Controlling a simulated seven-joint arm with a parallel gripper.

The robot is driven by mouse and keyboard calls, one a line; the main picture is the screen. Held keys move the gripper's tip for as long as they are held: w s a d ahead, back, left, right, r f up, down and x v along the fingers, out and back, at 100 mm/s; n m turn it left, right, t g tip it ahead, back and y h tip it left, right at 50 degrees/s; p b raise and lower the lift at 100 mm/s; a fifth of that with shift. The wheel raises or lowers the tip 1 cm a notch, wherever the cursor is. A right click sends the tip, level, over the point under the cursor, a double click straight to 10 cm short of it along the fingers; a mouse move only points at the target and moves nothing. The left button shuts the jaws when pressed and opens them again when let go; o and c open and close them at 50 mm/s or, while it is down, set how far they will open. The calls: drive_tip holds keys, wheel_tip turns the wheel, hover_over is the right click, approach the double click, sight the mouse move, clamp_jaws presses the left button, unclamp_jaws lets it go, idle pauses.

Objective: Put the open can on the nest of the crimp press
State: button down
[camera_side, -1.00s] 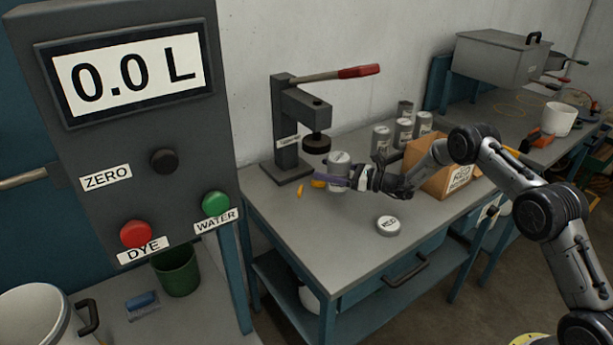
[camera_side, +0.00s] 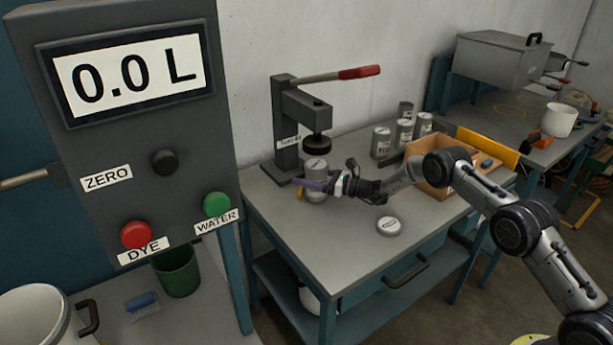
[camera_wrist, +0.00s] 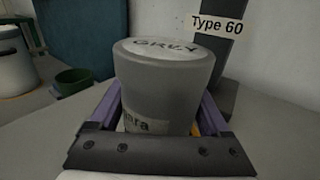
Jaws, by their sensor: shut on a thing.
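My gripper (camera_side: 316,187) is shut on a grey can (camera_side: 317,169), with its purple fingers on either side. In the wrist view the can (camera_wrist: 165,85) stands upright between the fingers; its pale top bears dark handwriting and its label is partly hidden. The crimp press (camera_side: 286,125) is dark grey with a red-handled lever. Its round black head (camera_side: 316,145) is just above and behind the can in the side view. The nest cannot be made out, and I cannot tell whether the can touches anything below.
A white-topped disc (camera_side: 389,226) lies on the bench (camera_side: 350,250) to the right of the can. Several grey labelled cans (camera_side: 381,142) stand at the back. A cardboard box (camera_side: 428,175) is beside my arm. The front of the bench is mostly clear.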

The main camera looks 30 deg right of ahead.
drive_tip(key=shift+r, duration=0.15)
unclamp_jaws()
drive_tip(key=shift+f, duration=0.3)
drive_tip(key=shift+r, duration=0.15)
